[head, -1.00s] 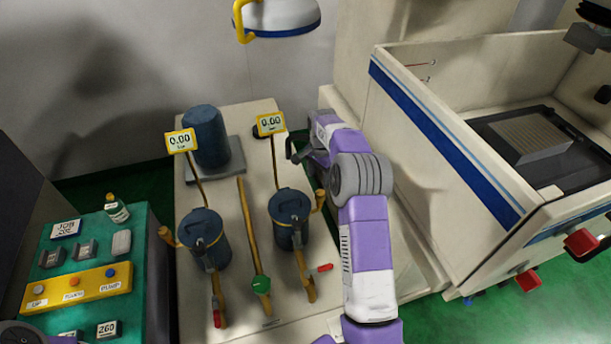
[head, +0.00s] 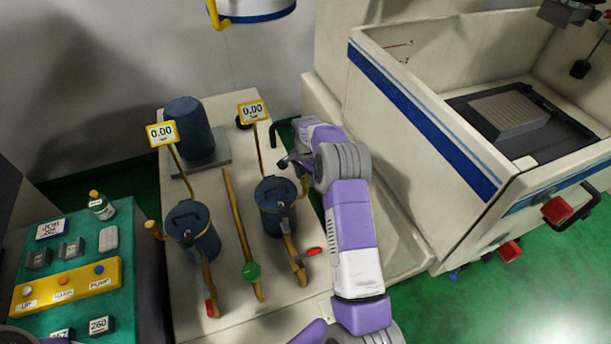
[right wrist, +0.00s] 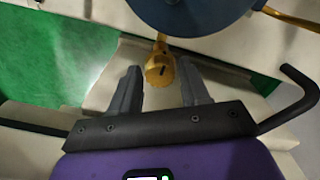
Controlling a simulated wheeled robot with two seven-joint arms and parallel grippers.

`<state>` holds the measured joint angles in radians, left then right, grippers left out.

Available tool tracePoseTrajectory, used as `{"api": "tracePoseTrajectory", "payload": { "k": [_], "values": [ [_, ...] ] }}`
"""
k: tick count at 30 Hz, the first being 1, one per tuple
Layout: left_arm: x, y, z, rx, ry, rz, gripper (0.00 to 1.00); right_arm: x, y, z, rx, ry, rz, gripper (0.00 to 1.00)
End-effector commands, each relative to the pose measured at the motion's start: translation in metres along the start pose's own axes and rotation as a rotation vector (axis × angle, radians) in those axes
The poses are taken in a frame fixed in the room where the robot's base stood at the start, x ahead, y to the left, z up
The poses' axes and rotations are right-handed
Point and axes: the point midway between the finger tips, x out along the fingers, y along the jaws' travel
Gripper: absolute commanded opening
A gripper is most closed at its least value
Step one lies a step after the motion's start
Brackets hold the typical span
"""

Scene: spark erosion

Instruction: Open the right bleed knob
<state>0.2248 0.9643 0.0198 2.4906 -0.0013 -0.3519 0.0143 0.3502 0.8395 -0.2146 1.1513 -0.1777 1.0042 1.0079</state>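The right bleed knob (head: 304,183) is yellow and sticks out from the right side of the right blue canister (head: 273,208). In the right wrist view the knob (right wrist: 159,66) has a dark mark on its face, and the canister (right wrist: 190,12) is above it. My right gripper (right wrist: 160,82) is open, with one finger on either side of the knob's line; I cannot tell whether it touches. In the head view my right gripper (head: 291,162) is just above the knob and partly hidden by its own wrist. My left gripper is not in view.
A left blue canister (head: 191,230) with its own yellow knob (head: 154,230) stands on the same bench. Gauges (head: 252,111) rise on thin posts. A red-handled valve (head: 313,252) is in front. The machine tank (head: 425,120) stands close on the right.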

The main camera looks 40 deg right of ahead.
Motion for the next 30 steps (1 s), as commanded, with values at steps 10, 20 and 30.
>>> {"api": "tracePoseTrajectory", "payload": {
  "k": [10, 20, 30],
  "values": [
    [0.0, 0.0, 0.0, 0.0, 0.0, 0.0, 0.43, -0.0005, -0.0001, 0.0, -0.001, 0.0, 0.0, 0.03],
    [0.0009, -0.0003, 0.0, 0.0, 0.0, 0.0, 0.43, -0.0006, -0.0001, -0.0002, -0.084, 0.0, 0.0, 0.03],
    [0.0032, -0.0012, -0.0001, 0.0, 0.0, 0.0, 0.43, -0.0008, -0.0001, -0.0003, -0.356, 0.001, 0.0, 0.03]
  ]
}}
